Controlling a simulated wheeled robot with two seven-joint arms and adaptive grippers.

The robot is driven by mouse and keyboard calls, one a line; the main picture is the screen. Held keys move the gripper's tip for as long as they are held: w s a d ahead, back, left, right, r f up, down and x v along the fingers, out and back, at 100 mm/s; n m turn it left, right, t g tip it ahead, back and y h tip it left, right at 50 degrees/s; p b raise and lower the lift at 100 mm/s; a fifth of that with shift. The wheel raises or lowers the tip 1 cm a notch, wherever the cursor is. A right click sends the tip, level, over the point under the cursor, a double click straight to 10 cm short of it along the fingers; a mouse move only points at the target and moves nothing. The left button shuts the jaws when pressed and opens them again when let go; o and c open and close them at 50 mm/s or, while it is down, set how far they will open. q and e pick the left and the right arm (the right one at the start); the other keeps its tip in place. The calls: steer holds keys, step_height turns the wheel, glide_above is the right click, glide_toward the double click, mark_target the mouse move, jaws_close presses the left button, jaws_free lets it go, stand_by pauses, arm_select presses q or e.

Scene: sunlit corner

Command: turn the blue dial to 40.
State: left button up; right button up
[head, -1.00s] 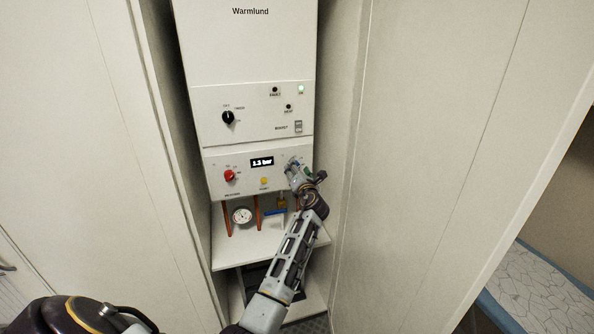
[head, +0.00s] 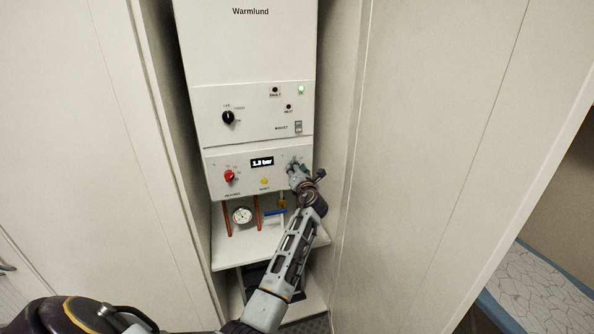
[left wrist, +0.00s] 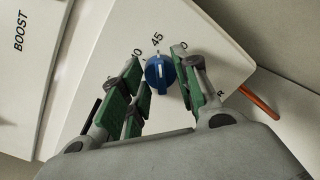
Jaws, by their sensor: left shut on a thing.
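The blue dial (left wrist: 160,73) sits on the white lower panel, between the green-padded fingers of my left gripper (left wrist: 153,84) in the left wrist view. The gripper is shut on it; the right-hand finger lies close against its side. The dial's white line points roughly up toward the mark 45 (left wrist: 157,38). A label left of 45 is partly covered by a finger and reads only as ending in 0. In the head view my left gripper (head: 295,168) is at the right of the panel and hides the dial. My right gripper is not in view.
The Warmlund boiler (head: 248,55) stands in a narrow alcove between white walls. Left of my gripper are a red dial (head: 229,176), a display (head: 262,161) and a yellow button (head: 264,181). Below hang copper pipes, a gauge (head: 242,215) and a blue-handled valve (head: 275,212).

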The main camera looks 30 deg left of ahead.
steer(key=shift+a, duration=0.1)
arm_select(q)
steer(key=n+y+b, duration=0.1)
steer(key=n, duration=0.9)
steer(key=shift+f+b, duration=0.15)
steer(key=shift+b, duration=0.15)
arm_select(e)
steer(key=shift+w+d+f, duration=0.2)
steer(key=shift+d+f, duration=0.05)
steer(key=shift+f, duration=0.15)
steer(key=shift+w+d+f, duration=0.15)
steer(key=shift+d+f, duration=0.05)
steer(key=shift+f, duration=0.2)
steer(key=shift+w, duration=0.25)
arm_select(q)
steer(key=shift+n, duration=0.3)
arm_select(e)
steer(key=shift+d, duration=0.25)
